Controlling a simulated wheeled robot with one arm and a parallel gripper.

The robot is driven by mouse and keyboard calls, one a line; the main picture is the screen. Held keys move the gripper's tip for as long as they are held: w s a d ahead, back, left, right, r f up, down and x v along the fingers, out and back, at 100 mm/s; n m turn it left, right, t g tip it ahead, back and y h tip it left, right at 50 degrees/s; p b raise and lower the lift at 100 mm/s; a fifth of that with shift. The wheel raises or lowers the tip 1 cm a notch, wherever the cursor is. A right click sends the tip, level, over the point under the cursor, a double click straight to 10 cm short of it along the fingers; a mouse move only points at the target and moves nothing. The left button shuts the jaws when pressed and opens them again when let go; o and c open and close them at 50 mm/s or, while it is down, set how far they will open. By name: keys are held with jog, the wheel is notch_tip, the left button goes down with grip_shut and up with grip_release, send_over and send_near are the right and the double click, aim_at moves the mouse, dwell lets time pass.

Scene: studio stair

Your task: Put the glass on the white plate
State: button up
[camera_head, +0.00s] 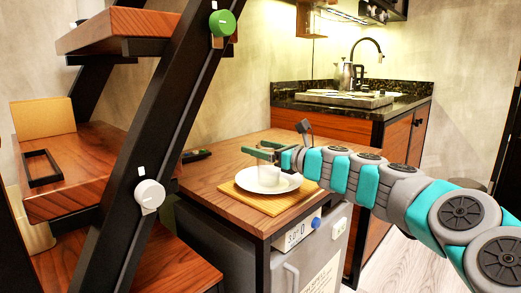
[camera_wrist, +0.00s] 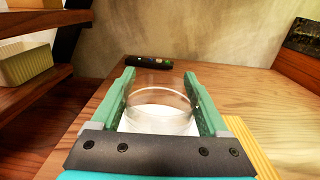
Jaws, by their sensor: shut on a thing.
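The clear glass (camera_wrist: 160,102) is between the two green fingers of my gripper (camera_wrist: 159,76) in the wrist view, and the fingers are shut on it. In the head view my gripper (camera_head: 258,150) is just above the white plate (camera_head: 252,186). The glass shows only faintly there, below the fingers and over the plate. I cannot tell whether its base touches the plate. The plate lies on a light wooden board (camera_head: 272,207) on the brown wooden top. In the wrist view the white plate (camera_wrist: 150,126) shows beneath and through the glass.
A dark object (camera_wrist: 148,62) lies behind the glass, near the wall. The wooden top (camera_head: 225,162) is otherwise mostly clear. A black stair beam (camera_head: 160,125) with wooden treads stands at left. A kitchen counter with a kettle (camera_head: 347,76) and tap is behind at right.

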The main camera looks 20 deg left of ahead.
jog(key=o, duration=1.5)
jog(key=shift+r, duration=0.1)
jog(key=shift+d, duration=0.3)
jog(key=v, duration=1.1)
jog(key=shift+s+d, duration=0.15)
jog(key=shift+s, duration=0.05)
